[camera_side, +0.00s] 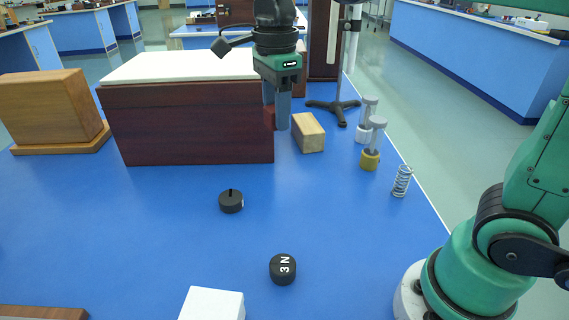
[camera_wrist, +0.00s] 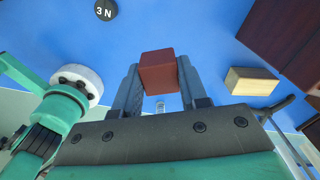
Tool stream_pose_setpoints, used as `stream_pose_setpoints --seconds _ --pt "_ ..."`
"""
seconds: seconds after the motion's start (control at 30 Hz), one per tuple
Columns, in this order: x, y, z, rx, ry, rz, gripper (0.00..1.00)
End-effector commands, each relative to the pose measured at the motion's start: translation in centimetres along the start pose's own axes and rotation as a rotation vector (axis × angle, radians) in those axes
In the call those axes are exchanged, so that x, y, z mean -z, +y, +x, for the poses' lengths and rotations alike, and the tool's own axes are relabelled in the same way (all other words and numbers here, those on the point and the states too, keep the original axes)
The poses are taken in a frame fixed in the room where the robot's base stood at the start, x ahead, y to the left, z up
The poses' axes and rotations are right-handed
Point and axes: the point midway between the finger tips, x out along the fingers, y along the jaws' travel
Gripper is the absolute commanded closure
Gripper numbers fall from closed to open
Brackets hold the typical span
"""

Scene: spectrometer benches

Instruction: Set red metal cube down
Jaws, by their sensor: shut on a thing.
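My gripper (camera_side: 277,110) points down over the blue bench, beside the right end of the dark wooden box. It is shut on the red metal cube (camera_wrist: 158,72), which sits between the two fingertips (camera_wrist: 159,78) in the wrist view. In the side view the red cube (camera_side: 270,117) shows only as a dark red patch, mostly hidden by the fingers. The cube appears to be above the bench top, but its exact height is hard to tell.
The dark wooden box (camera_side: 190,125) with a white top stands left of my gripper. A light wooden block (camera_side: 309,133) lies close on the right. Two cylinders (camera_side: 371,150), a spring (camera_side: 402,181) and black weights (camera_side: 283,269) stand farther off. The blue bench (camera_side: 340,220) is clear in front.

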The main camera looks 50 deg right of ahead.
Motion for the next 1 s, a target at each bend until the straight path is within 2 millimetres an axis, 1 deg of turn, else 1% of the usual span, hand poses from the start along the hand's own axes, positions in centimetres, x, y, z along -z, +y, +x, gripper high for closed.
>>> stream_pose_setpoints --seconds 0.03,0.1,0.2,0.3,0.33,0.47,0.57,0.9,1.0 --pt "-2.2 -0.3 0.0 0.000 0.000 -0.077 1.00" --pt "-4.8 -0.5 0.1 0.000 0.000 -0.165 1.00" --pt "-7.8 -0.3 0.3 0.000 0.000 -0.266 1.00" --pt "-9.7 -0.1 0.6 0.000 0.000 -0.329 1.00" --pt "-10.0 -0.1 0.7 0.000 0.000 -0.340 1.00" --pt "-10.6 0.0 2.2 0.000 -0.001 -0.361 1.00" --pt "-10.6 0.0 4.5 0.000 -0.001 -0.360 1.00" --pt "-10.5 0.0 13.2 0.000 -0.001 -0.357 1.00" --pt "-10.5 0.0 15.2 0.000 -0.001 -0.357 1.00"
